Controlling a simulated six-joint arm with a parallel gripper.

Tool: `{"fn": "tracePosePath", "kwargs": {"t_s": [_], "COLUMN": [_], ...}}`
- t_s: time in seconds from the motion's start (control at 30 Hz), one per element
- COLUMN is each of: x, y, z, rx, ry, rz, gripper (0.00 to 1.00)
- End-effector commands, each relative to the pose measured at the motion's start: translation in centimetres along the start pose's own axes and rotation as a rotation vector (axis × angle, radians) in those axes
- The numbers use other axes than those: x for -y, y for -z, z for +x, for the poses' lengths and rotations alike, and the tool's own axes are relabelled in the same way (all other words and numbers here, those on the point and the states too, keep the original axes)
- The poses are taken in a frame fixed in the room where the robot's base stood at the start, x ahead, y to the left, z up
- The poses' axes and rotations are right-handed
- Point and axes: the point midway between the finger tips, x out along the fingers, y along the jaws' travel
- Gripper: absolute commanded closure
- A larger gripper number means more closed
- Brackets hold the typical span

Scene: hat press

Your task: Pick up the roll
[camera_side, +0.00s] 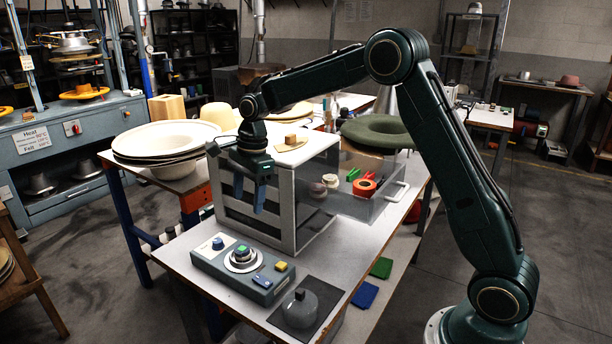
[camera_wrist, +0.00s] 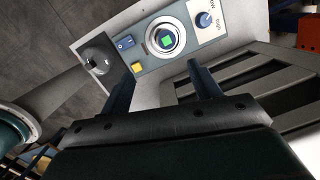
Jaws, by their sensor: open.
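A red roll (camera_side: 364,187), like a roll of tape with a pale centre, lies in the clear open drawer (camera_side: 347,207) that sticks out of the right side of the grey cabinet (camera_side: 312,190). It is not seen in the wrist view. My gripper (camera_side: 250,198) points down in front of the cabinet's slatted left face, well left of the roll. It is open and empty. Its two fingers also show apart in the wrist view (camera_wrist: 163,90), with the control box beyond them.
Beside the roll lie small pale spools (camera_side: 324,184) and green pieces (camera_side: 353,174). A wooden block (camera_side: 291,140) sits on the cabinet top. The control box (camera_side: 240,268) and a grey knobbed weight (camera_side: 300,308) stand in front. A green hat (camera_side: 379,131) is behind the drawer.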

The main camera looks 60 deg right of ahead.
Motion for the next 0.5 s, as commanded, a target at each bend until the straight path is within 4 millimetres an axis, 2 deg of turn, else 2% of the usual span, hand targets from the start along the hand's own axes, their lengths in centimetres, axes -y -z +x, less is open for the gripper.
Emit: {"fn": "tracePosePath", "kwargs": {"t_s": [0.03, 0.2, 0.5], "x": [0.5, 1.5, 1.6], "y": [0.2, 0.4, 0.4], "z": [0.9, 2.4, 2.9], "rx": [0.001, 0.003, 0.003], "ry": [-0.011, -0.027, -0.030], "rz": [0.036, 0.112, 0.129], "gripper": [0.38, 0.38, 0.38]}}
